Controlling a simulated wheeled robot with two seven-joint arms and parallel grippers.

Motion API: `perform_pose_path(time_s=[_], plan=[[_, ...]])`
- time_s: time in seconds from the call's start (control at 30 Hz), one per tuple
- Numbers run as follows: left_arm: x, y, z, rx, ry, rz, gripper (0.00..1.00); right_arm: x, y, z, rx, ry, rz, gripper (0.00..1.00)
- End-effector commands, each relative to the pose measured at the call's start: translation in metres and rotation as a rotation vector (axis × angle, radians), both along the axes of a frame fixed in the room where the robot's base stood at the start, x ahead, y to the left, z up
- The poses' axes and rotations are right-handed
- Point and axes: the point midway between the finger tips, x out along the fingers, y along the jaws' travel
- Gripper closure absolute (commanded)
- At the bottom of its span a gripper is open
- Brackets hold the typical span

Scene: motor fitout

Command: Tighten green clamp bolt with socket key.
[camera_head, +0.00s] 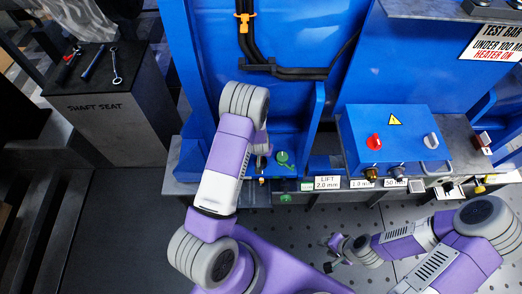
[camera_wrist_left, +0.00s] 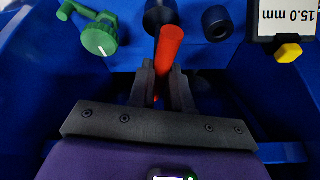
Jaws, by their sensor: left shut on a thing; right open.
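My left gripper (camera_wrist_left: 160,82) is shut on a red-handled tool (camera_wrist_left: 168,45), probably the socket key. The tool's upper end meets or overlaps a black cylinder (camera_wrist_left: 160,14); I cannot tell whether they are joined. A green round part with a side arm (camera_wrist_left: 99,38), likely the green clamp bolt, is up and left of the gripper, apart from the tool. In the head view this green part (camera_head: 283,157) is just right of my left gripper (camera_head: 260,163), at the blue machine's lower ledge. My right gripper (camera_head: 335,250) is open and empty, low over the dark floor.
A black ring (camera_wrist_left: 217,22) and a yellow hexagonal piece (camera_wrist_left: 289,52) by a 15.0 mm label are at the right. A blue control box (camera_head: 394,139) with red and grey knobs stands right of the green part. The shaft seat stand (camera_head: 120,120) holds several tools.

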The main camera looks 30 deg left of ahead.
Motion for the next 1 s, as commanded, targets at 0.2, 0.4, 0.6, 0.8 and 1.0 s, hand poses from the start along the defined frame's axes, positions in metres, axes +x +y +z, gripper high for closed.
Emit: perform_pose_path(time_s=[0.2, 0.4, 0.6, 0.8, 1.0], plan=[[0.0009, 0.0002, 0.0004, 0.001, -0.003, 0.0, 1.0, 0.0, 0.0, 0.0, 0.0, 0.0, 0.0, 0.57], [0.0001, 0.0027, 0.0004, -0.001, -0.003, -0.052, 1.0, 0.0, 0.0, 0.0, 0.0, 0.0, 0.0, 0.57], [-0.0001, 0.0036, 0.0005, 0.0, -0.003, -0.213, 1.0, 0.0, 0.0, 0.0, 0.0, 0.0, 0.0, 0.57], [0.0001, 0.0025, 0.0006, 0.001, -0.002, -0.247, 1.0, 0.0, 0.0, 0.0, 0.0, 0.0, 0.0, 0.57], [-0.0005, 0.0042, 0.0002, 0.0, -0.002, -0.278, 1.0, 0.0, 0.0, 0.0, 0.0, 0.0, 0.0, 0.57]])
